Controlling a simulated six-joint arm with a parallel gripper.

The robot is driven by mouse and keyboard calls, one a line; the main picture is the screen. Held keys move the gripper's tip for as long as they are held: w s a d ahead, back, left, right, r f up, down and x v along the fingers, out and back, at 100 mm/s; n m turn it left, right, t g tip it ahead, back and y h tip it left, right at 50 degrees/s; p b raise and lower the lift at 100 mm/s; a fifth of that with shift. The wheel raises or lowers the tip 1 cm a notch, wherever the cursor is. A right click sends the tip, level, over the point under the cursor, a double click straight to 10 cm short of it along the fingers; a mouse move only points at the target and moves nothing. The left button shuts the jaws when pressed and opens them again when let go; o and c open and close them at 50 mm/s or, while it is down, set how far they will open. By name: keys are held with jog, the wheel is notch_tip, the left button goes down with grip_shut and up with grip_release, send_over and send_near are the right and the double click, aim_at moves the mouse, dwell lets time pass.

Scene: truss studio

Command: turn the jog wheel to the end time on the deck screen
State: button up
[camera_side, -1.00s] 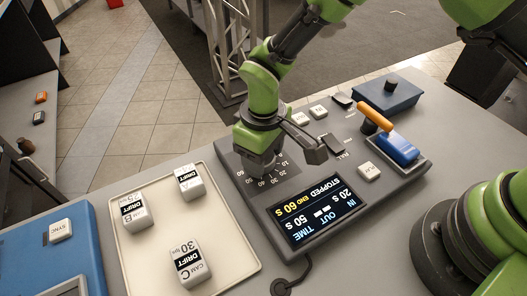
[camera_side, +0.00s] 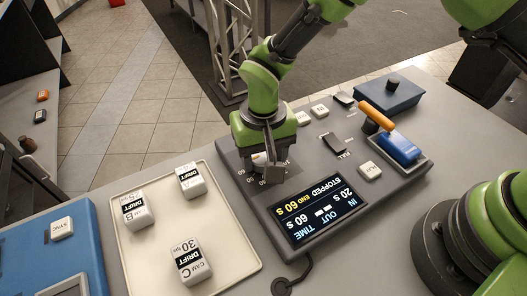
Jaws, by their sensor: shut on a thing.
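The grey deck (camera_side: 240,187) lies on the table with its screen (camera_side: 320,208) upside down to this view. The screen reads STOPPED and END 60 S in yellow, with IN 20 S, OUT with dashes, and TIME 60 S in white. My gripper (camera_side: 266,172) points down over the dial area at the deck's left end. It is shut on the jog wheel, which it almost wholly hides. Part of the printed number scale shows beside it. The fingertips and their hold cannot be seen clearly.
A cream tray (camera_side: 236,262) at left holds white camera blocks (camera_side: 190,262). A blue box with a SYNC button (camera_side: 62,228) stands farther left. On the deck are a PLAY button (camera_side: 370,171) and an orange-handled lever (camera_side: 376,114). A blue box (camera_side: 390,97) stands behind.

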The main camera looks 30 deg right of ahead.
aim_at(263, 156)
dwell(0.4)
jog(key=o, duration=0.9)
jog(key=shift+r, duration=0.1)
notch_tip(263, 156, up, 9)
jog(key=shift+r, duration=0.35)
